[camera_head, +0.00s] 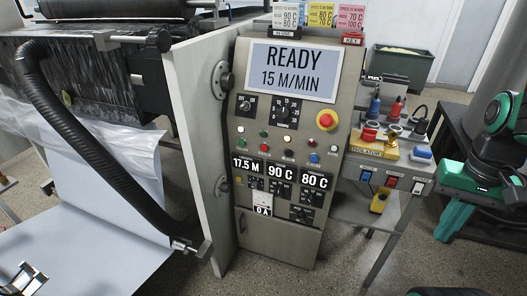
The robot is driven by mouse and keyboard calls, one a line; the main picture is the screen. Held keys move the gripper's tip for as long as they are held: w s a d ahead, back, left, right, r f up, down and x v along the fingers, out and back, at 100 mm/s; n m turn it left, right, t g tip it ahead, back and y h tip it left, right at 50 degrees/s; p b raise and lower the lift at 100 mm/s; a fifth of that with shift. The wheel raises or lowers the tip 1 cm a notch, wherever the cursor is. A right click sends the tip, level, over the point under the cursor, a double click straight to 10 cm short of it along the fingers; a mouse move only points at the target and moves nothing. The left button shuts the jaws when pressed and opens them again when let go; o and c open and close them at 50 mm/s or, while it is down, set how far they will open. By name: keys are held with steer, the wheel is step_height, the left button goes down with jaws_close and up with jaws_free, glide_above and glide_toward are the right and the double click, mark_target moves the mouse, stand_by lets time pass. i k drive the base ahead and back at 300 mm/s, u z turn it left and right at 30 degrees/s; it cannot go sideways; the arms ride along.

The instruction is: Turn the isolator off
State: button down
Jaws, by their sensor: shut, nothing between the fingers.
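The isolator (375,149) is a yellow unit with a label on its front, on the grey bench to the right of the control cabinet. Small red and orange parts stand on and around its top; which of them is its handle and how it is set are too small to tell. My green and black arm (505,130) shows at the right edge, to the right of the bench and apart from the isolator. I cannot make out my gripper or its fingers in this view.
The control cabinet (243,133) has a display reading READY, 15 M/MIN, and a red emergency stop button (326,120). Coloured switches (390,181) line the bench front, with a yellow device (379,201) below. Plugs and cables crowd the bench. A green bin (400,66) stands behind.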

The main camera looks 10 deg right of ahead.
mark_target(368, 135)
steer(key=z, duration=0.55)
steer(key=k, duration=1.3)
steer(key=z, duration=0.45)
steer(key=i, duration=1.65)
steer(key=u, duration=1.1)
steer(key=i, duration=0.3)
steer(key=u, duration=0.15)
